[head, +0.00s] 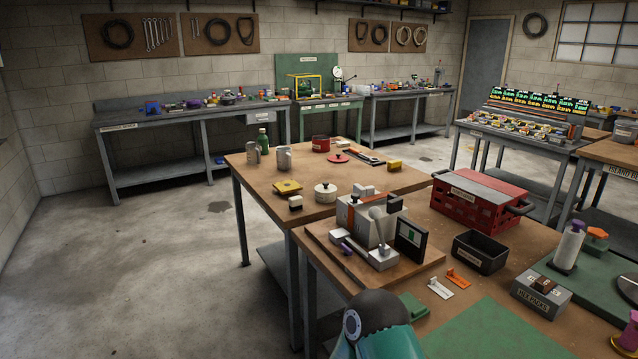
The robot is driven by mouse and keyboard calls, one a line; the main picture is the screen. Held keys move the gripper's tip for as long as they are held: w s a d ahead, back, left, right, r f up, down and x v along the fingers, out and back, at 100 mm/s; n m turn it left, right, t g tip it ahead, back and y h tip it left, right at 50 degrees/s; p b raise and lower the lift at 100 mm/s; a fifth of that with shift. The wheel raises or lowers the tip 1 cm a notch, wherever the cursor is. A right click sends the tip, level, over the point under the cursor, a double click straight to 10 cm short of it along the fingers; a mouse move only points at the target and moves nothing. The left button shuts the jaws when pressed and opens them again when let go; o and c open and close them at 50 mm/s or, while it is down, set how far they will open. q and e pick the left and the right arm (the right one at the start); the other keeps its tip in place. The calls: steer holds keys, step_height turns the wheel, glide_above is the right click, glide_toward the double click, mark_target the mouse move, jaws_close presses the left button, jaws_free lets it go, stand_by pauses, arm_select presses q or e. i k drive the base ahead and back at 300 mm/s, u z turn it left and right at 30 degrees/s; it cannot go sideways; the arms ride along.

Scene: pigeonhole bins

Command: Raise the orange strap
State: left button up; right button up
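A small orange piece (457,277), which looks like a flat strap or bracket, lies on the brown front bench top. It is beside a similar white piece (440,289), just right of the small board with the grey lever device. It is too small to tell whether it is fixed to anything. Neither of my grippers shows in the head view. Only a dark and teal rounded part of one of my arms shows at the bottom, left of the orange piece.
A black open bin (480,252) stands behind the orange piece and a red crate (478,200) further back. A grey box with a label (541,291) is to the right. A green mat (490,330) is clear in front. A lever device (381,252) stands left.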

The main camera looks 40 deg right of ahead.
mark_target(357, 201)
steer(key=z, duration=0.2)
steer(key=i, duration=0.95)
steer(key=z, duration=0.8)
